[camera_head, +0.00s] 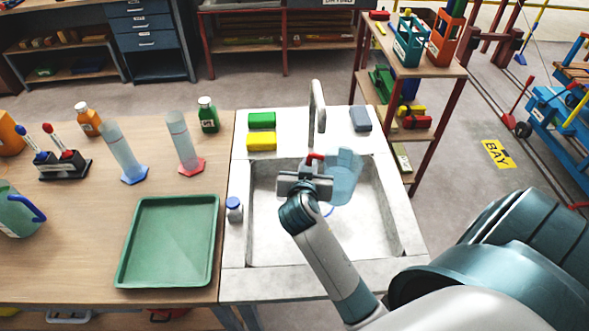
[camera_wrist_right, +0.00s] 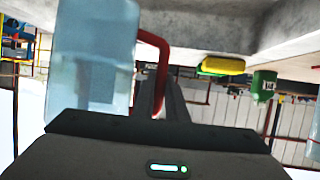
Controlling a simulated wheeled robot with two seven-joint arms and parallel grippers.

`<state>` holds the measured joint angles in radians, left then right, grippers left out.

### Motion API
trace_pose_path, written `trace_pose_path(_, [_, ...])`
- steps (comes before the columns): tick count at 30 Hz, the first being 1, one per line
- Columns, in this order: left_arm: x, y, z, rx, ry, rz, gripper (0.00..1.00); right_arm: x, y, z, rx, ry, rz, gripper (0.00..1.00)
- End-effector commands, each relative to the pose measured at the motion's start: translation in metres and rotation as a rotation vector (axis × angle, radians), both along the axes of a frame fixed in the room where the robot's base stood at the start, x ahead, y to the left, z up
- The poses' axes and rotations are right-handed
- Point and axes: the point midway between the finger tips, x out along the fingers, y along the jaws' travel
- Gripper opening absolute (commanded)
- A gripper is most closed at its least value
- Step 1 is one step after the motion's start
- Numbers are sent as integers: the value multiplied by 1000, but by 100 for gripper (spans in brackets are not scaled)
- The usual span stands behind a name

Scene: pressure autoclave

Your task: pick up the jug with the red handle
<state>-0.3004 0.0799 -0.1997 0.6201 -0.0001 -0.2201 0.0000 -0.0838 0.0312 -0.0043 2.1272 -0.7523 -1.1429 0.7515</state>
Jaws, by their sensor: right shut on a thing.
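The jug with the red handle (camera_head: 345,178) is clear pale blue and is over the sink basin in the head view. Its red handle (camera_head: 315,158) faces left, toward my right gripper (camera_head: 308,178). The right gripper is shut on the handle. In the right wrist view the jug (camera_wrist_right: 92,60) fills the upper left, with the handle (camera_wrist_right: 160,50) running down between the fingers (camera_wrist_right: 162,98). Whether the jug touches the basin floor I cannot tell. My left gripper is not in view.
The sink (camera_head: 375,225) has a tap (camera_head: 318,105) behind the jug. Sponges (camera_head: 262,141) lie on its back rim; a small blue-capped bottle (camera_head: 234,209) stands left. A green tray (camera_head: 170,240), cylinders (camera_head: 185,145) and a blue-handled jug (camera_head: 20,212) occupy the wooden bench.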

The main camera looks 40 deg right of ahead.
Motion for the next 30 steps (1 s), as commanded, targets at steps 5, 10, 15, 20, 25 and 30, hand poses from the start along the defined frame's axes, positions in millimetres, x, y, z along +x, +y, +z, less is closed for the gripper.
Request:
trace_pose_path(5, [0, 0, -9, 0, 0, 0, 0, -25, -15, 18, -3, -4, 0, 0])
trace_pose_path(10, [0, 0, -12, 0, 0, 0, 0, -41, -24, 29, -3, -3, 0, 0])
trace_pose_path(15, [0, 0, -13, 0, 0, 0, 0, -47, -28, 34, -2, -3, 1, 0])
trace_pose_path(20, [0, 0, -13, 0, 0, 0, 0, -48, -29, 36, -3, -3, 1, 0])
trace_pose_path(25, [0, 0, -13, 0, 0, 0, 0, -48, -29, 35, -3, -3, 1, 0])
trace_pose_path(30, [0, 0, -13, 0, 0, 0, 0, -48, -29, 35, -3, -3, 1, 0])
